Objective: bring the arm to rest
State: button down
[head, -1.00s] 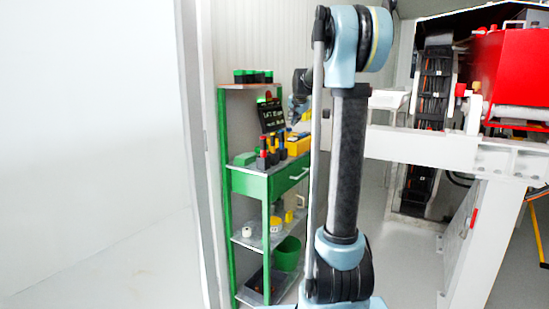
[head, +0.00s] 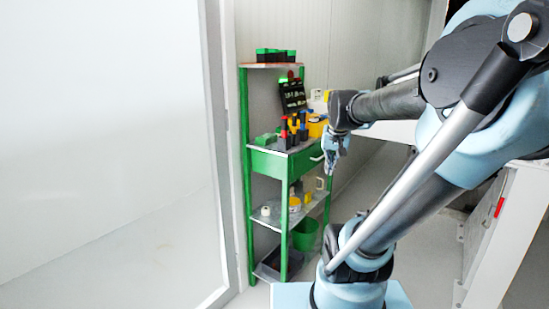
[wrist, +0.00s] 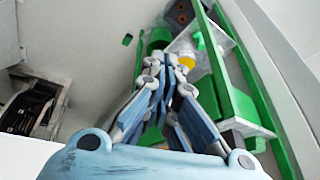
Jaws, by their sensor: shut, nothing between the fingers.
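My gripper (head: 334,160) hangs at the end of my arm in the head view, pointing down. It is in front of the right side of the green shelf unit (head: 245,170) in the picture. In the wrist view my gripper (wrist: 163,88) shows its blue fingers together, with nothing between them. Floor and the shelf unit (wrist: 252,70) lie beyond the fingertips. My arm is bent, with its upper links large at the right of the head view.
The shelf unit holds several small tools, a dark sign (head: 292,96), a yellow item (head: 316,127) and a green bin (head: 305,234). A pale wall panel (head: 110,150) fills the left. A white machine frame (head: 505,235) stands at the right. Some floor is clear between them.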

jog(key=s+f+n+g, duration=0.2)
jog(key=s+f+n, duration=0.1)
jog(key=s+f, duration=1)
jog(key=s, duration=0.3)
jog(key=shift+s+a, duration=0.15)
jog(key=shift+s, duration=0.05)
jog(key=shift+f, duration=0.1)
jog(key=shift+w+f, duration=0.2)
jog(key=shift+w, duration=0.25)
